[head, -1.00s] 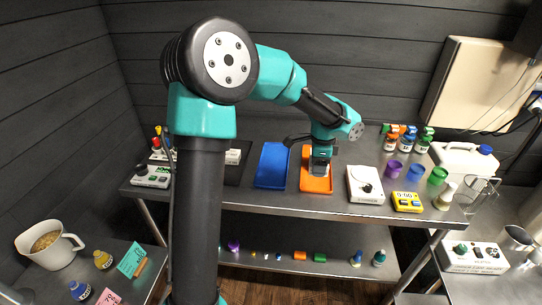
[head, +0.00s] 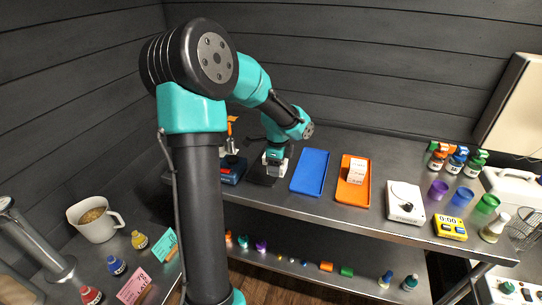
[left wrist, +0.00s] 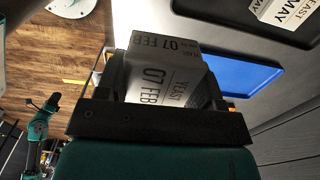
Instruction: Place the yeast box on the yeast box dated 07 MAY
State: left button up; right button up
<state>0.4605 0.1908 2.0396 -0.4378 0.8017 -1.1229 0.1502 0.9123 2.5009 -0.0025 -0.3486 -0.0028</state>
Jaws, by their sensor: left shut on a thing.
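My left gripper (head: 276,158) is shut on a white yeast box (left wrist: 158,72) printed 07 FEB, seen between the fingers in the left wrist view. In the head view this gripper is over the black mat (head: 261,180), left of the blue tray. Another white yeast box (left wrist: 287,13) reading MAY lies at the upper right of the left wrist view, apart from the held box; its day number is cut off. In the head view I cannot clearly separate the white boxes under the gripper. My right gripper is out of view.
The blue tray (head: 310,172) looks empty. The orange tray (head: 352,195) holds a white box (head: 357,169). A white device (head: 405,203), a yellow timer (head: 450,228) and coloured cups stand to the right. A dark device (head: 233,170) stands left of the mat.

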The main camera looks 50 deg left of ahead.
pick_arm(q)
jog(key=shift+s+a, duration=0.6)
jog(key=shift+s, duration=0.05)
jog(key=shift+f, duration=0.1)
jog(key=w+a, duration=0.3)
jog(key=a, duration=0.1)
jog(key=w+a+f, duration=0.1)
jog(key=w+a, duration=0.2)
jog(key=a, duration=0.1)
jog(key=w+a, duration=0.3)
jog(key=a, duration=0.2)
jog(key=shift+w+a+f, duration=0.1)
jog(key=shift+f, duration=0.15)
jog(key=shift+f, duration=1.75)
jog(key=shift+f, duration=0.1)
